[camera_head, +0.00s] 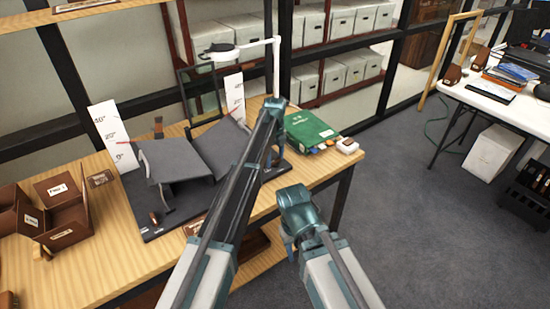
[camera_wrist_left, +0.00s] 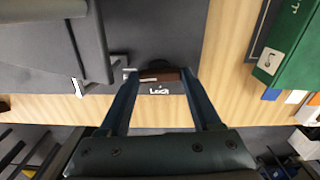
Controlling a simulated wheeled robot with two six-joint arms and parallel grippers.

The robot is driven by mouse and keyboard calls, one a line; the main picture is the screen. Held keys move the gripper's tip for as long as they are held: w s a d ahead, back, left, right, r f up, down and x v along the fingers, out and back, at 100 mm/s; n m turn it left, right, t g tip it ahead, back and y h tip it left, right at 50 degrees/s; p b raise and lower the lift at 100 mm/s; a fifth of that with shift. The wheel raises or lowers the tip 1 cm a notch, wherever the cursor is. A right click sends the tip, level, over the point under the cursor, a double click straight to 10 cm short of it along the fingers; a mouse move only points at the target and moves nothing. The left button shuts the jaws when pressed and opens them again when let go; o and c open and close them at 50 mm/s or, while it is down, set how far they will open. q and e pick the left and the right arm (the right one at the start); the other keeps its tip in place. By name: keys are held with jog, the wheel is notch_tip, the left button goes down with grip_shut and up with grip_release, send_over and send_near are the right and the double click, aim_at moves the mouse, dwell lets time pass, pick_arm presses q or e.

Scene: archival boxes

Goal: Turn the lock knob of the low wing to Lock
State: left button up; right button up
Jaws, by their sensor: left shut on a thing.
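A dark grey book cradle with two grey wings, a left wing (camera_head: 168,158) and a right wing (camera_head: 220,146), stands on the wooden table. My left gripper (camera_wrist_left: 158,76) is at the cradle's right end, its tips mostly hidden behind my arm in the head view. In the left wrist view it is shut on a brown lock knob (camera_wrist_left: 160,75), one finger on each side. The white word Lock (camera_wrist_left: 159,91) shows on the dark base beside the knob. Another brown knob (camera_head: 153,217) sits at the cradle's front left. My right gripper (camera_head: 290,240) hangs off the table's front edge; its fingers are unclear.
A green book (camera_head: 310,128) lies right of the cradle, near a small white-topped block (camera_head: 347,146). Brown boxes (camera_head: 58,208) stand at the left. White angle scales (camera_head: 110,135) stand behind the cradle. A lamp (camera_head: 222,50) rises above. Open floor lies to the right.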

aim_at(275, 160)
pick_arm(q)
jog(key=n, duration=0.8)
jog(key=shift+n, duration=0.4)
jog(key=n, duration=0.4)
jog(key=shift+n, duration=2.1)
jog(key=o, duration=1.4)
jog(key=shift+r, duration=0.15)
notch_tip(275, 160, up, 14)
jog(key=p, duration=1.4)
jog(key=shift+f, duration=0.25)
